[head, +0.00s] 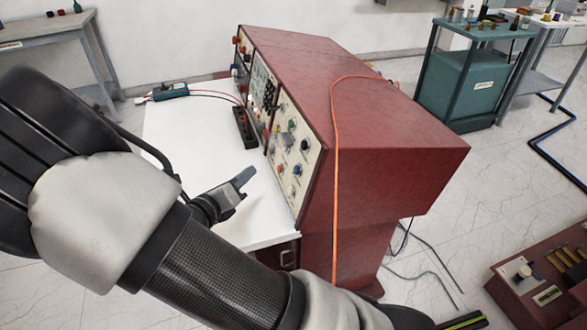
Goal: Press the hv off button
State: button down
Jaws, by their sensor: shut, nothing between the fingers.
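A red cabinet (352,95) has a cream control panel (283,140) on its left side, seen at a steep angle. The panel carries several small knobs and buttons, among them a greenish one (291,125) and a blue one (297,169). Labels are too small to read, so I cannot tell which is the hv off button. My gripper (243,178) is shut and empty. It is in front of the panel, over the white tabletop (190,140), with its fingertips pointing toward the panel's lower part and apparently a short gap from it.
An orange cable (335,180) runs over the cabinet's top and down its side. A teal meter (171,91) with red leads and a dark strip (243,128) are on the tabletop. A teal cabinet (470,75) stands at the back right; a red console (545,275) is lower right.

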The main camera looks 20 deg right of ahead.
aim_at(297, 170)
jog(key=shift+d+f, duration=0.1)
jog(key=d+f+b, duration=0.2)
jog(key=d+b, duration=0.3)
jog(key=d, duration=0.3)
jog(key=shift+d+b, duration=0.25)
jog(key=shift+b, duration=0.05)
dwell(1.9)
jog(key=shift+d, duration=0.4)
